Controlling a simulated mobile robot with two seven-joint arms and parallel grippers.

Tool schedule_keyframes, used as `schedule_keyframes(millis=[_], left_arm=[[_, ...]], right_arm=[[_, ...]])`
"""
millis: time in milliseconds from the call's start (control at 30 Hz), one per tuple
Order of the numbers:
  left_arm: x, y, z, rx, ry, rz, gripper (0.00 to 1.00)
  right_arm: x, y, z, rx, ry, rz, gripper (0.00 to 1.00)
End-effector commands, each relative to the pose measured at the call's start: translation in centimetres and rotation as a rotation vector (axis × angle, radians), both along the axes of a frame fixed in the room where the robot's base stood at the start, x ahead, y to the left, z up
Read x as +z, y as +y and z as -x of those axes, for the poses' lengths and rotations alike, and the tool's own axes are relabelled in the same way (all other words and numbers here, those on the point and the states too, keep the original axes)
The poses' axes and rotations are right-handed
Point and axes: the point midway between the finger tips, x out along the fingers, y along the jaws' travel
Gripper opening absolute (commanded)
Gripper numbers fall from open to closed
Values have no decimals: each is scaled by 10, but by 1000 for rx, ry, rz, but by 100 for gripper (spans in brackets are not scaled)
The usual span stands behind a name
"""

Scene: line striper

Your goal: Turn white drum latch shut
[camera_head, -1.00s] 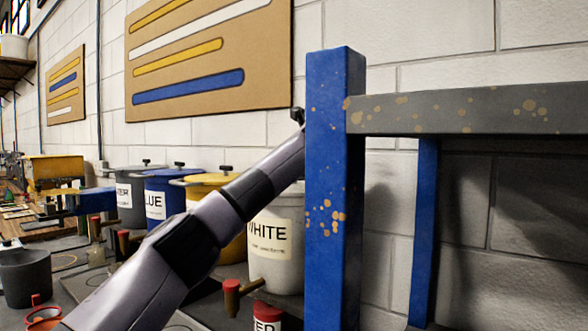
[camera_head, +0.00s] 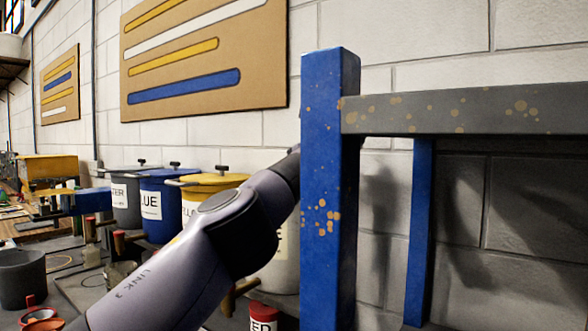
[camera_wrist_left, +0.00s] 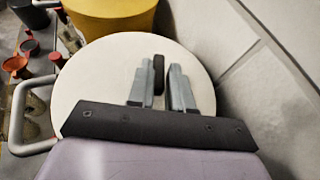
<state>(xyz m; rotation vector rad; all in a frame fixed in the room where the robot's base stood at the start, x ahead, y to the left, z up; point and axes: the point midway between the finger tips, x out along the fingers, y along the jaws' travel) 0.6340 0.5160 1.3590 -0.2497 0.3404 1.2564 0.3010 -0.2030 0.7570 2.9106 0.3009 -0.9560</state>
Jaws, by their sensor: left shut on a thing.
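The white drum (camera_head: 285,262) stands against the wall, mostly covered by my left arm and the blue post in the head view. Its round white lid (camera_wrist_left: 95,82) fills the middle of the left wrist view. The dark latch (camera_wrist_left: 158,75) stands on the lid. My left gripper (camera_wrist_left: 163,84) is over the lid, its two grey fingers shut on the latch, one on each side. In the head view the left gripper is hidden behind the post. How far the latch is turned is unclear. My right gripper is not in view.
A blue post (camera_head: 320,200) with a dark crossbar (camera_head: 460,108) stands in front at the right. The yellow drum (camera_head: 205,190), blue drum (camera_head: 160,215) and a dark drum (camera_head: 125,205) stand left of the white one. A red-capped jar (camera_head: 263,318) sits low in front.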

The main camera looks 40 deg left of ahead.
Motion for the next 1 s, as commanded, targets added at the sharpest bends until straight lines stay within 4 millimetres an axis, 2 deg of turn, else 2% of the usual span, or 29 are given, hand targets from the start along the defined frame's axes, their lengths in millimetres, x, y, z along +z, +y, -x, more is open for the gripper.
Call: schedule_keyframes(millis=[700, 733, 767, 1000], left_arm=[[-2, 0, 2, 28, 1, 3, 0], [-2, 0, 3, 28, 1, 3, 29], [-2, 0, 3, 29, 1, 3, 39], [0, 0, 3, 28, -3, 0, 40]], right_arm=[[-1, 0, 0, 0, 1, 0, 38], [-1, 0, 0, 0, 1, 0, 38], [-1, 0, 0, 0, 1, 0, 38], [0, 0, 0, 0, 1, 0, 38]])
